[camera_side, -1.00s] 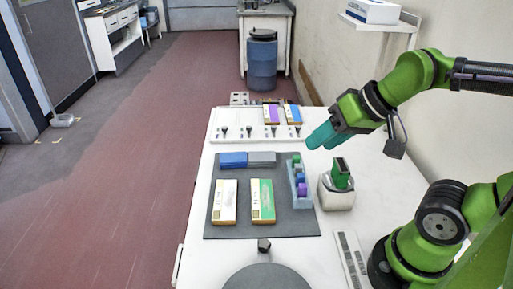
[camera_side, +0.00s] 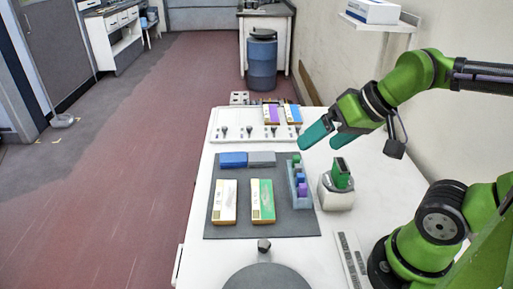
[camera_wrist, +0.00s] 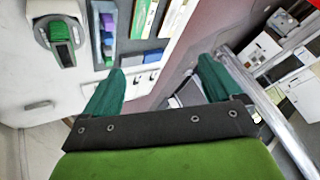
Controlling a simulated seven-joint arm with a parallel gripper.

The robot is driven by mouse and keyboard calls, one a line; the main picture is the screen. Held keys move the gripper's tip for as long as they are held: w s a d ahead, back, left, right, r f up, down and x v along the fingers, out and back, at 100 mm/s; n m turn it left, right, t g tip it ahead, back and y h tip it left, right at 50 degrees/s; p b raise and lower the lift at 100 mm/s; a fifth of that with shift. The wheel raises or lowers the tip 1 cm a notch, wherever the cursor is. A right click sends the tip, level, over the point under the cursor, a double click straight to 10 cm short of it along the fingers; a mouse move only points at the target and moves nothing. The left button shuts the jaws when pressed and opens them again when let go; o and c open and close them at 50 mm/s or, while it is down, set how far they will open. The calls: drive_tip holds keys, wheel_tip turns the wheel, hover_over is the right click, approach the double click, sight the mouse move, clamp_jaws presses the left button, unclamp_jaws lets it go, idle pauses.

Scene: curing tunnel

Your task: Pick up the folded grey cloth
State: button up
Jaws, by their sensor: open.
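The folded grey cloth (camera_side: 262,159) lies flat at the far edge of a dark grey mat (camera_side: 228,205), touching or nearly touching a folded blue cloth (camera_side: 233,160) on its left. The grey cloth also shows, small, in the wrist view (camera_wrist: 131,61), between the fingers and beyond them. My gripper (camera_side: 318,146) is open and empty, with its two green fingers spread. It is in the air above the table, to the right of the cloth in the side view and clearly apart from it.
A pale blue bin (camera_side: 299,187) of small coloured blocks stands just right of the cloth. A white device (camera_side: 337,193) with a green top stands further right. Two boxes (camera_side: 224,202) (camera_side: 262,202) lie on the mat. A white rack with knobs (camera_side: 236,132) is behind.

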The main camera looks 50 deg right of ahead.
drive_tip(key=m+g+h, duration=0.2)
drive_tip(key=m+g, duration=0.5)
drive_tip(key=m, duration=1.6)
hover_over(266, 155)
wheel_tip(266, 155, down, 7)
wheel_tip(266, 155, down, 16)
drive_tip(key=shift+s+f, duration=0.1)
drive_tip(key=shift+f, duration=0.1)
drive_tip(key=c, duration=1.1)
